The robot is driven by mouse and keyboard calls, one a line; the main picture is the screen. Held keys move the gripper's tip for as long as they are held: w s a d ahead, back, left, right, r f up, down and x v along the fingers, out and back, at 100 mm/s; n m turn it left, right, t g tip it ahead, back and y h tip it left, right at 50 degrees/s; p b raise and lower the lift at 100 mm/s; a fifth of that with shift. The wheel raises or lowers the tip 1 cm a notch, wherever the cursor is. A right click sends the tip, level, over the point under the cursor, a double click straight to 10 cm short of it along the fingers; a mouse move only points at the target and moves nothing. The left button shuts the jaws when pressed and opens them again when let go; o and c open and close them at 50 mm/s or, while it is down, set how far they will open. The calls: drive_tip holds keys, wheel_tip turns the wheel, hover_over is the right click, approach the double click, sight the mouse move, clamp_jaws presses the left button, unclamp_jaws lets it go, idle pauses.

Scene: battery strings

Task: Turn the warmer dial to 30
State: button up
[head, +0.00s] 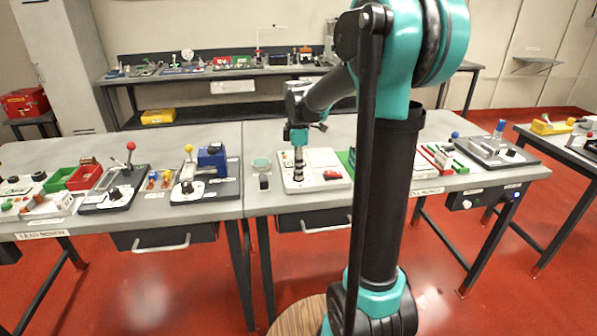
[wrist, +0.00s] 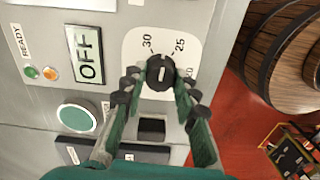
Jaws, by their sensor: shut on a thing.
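The warmer dial (wrist: 159,72) is a round black knob with a short pale line across its face, on a white plate printed 30, 25 and a partly hidden 20. In the wrist view the 30 is above left of the knob and the 25 above right. I cannot tell which number the line marks. My gripper (wrist: 159,86) has its two fingers on either side of the knob, shut on it. The display (wrist: 88,54) on the grey panel reads OFF. In the head view my gripper (head: 299,172) points down at the middle bench, too small to show the dial.
A green round button (wrist: 76,117) and READY lamps, one green and one orange (wrist: 50,73), are on the panel. A wooden barrel (wrist: 284,45) stands beyond its right edge. In the head view a blue-topped device (head: 212,158) stands left of my gripper.

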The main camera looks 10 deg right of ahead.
idle(0.3)
drive_tip(key=n, duration=0.6)
drive_tip(key=shift+n, duration=0.5)
drive_tip(key=o, duration=1)
drive_tip(key=shift+c, duration=0.2)
drive_tip(key=shift+r, duration=1.75)
